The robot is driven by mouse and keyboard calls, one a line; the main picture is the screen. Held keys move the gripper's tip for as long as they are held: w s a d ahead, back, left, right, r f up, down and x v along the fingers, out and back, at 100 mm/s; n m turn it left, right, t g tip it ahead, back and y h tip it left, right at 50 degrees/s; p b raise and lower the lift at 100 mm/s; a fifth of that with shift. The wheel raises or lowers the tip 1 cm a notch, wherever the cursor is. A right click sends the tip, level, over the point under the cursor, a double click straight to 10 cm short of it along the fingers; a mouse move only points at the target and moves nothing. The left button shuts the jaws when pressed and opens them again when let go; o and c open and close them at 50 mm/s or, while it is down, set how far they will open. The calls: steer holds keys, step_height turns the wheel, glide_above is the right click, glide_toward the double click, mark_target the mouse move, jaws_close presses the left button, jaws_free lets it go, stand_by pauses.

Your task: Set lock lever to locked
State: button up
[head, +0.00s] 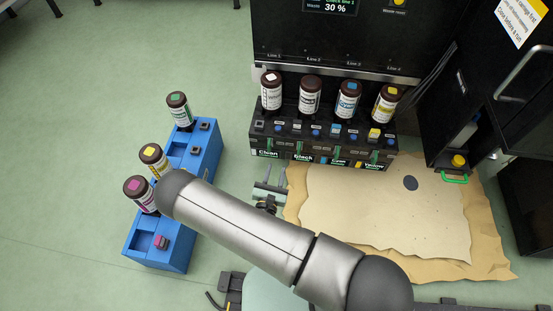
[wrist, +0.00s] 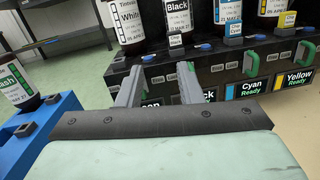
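The black ink station (head: 325,151) holds several bottles in a row. Its front labels read Clean, Black, Cyan and Yellow. In the wrist view, green lock levers show on its front: one by the Black label (wrist: 191,67), one by Cyan (wrist: 248,62), one by Yellow (wrist: 305,53). No lever shows clearly at the leftmost line, where my left finger covers the front. My gripper (wrist: 160,72) is open and empty, its fingers toward the station front between the leftmost and Black lines. In the head view my gripper (head: 272,178) is low, just in front of the station's left part.
A blue rack (head: 153,258) with green-, yellow- and magenta-capped bottles stands left. A tan mat (head: 390,215) with a dark spot lies right of my gripper. An open black cabinet door (head: 510,75) stands at the right. Green floor is clear between rack and station.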

step_height(320, 180, down, 9)
steer(key=s+a+n+y+b, duration=0.2)
steer(key=n+y, duration=0.2)
steer(key=y, duration=0.1)
steer(key=b, duration=0.5)
glide_toward(269, 149)
steer(key=w, duration=0.8)
steer(key=shift+w+a+r, duration=0.1)
steer(key=shift+w+r, duration=0.05)
steer(key=shift+w, duration=0.05)
steer(key=shift+w+r, duration=0.1)
steer(key=shift+w, duration=0.25)
jaws_close()
